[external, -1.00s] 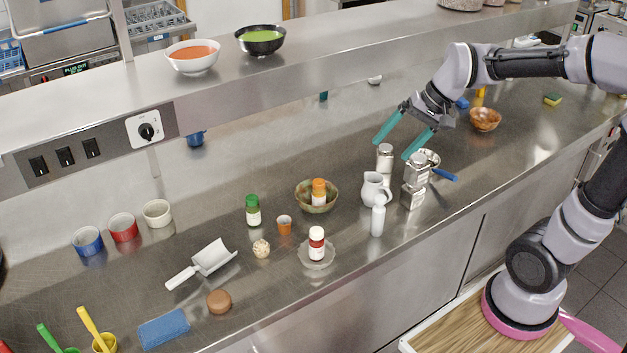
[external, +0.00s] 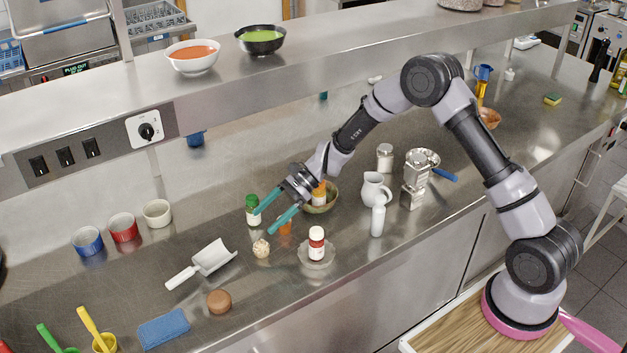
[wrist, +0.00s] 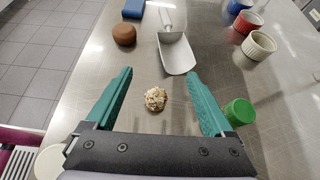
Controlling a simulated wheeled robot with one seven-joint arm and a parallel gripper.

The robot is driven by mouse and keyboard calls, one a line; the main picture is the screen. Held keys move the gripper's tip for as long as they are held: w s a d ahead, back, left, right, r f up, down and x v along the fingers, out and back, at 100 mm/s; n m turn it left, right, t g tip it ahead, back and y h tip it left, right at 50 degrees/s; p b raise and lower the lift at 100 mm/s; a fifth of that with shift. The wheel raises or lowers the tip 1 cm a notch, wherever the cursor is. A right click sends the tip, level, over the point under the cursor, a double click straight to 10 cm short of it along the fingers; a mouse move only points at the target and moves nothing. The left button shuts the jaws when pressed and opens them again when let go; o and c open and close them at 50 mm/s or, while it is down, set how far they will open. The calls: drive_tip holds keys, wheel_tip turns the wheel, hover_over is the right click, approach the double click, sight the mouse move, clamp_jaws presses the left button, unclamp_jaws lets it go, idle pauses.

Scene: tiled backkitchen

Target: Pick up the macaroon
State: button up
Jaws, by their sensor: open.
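The macaroon looks to be the pale, crumbly ball (external: 261,248) on the steel counter, between the metal scoop and the small orange cup. In the wrist view the macaroon (wrist: 156,98) lies between my two teal fingers, nearer the left one in the picture. My gripper (external: 263,222) is open and empty, above the counter. It points down and to the left, with its fingertips just above the macaroon in the external picture. The fingers do not touch it. They partly hide the orange cup.
A green-capped bottle (wrist: 239,112) stands close beside the right finger. A red-labelled bottle on a glass dish (external: 317,262) is to the right. The scoop (external: 213,257), a round brown item (external: 218,301) and a blue sponge (external: 164,328) lie left and in front.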

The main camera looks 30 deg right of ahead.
sight(264, 242)
drive_tip(key=f, duration=0.8)
drive_tip(key=shift+w+a+f, duration=0.15)
drive_tip(key=shift+a, duration=0.15)
drive_tip(key=shift+x, duration=1.45)
drive_tip(key=c, duration=1.4)
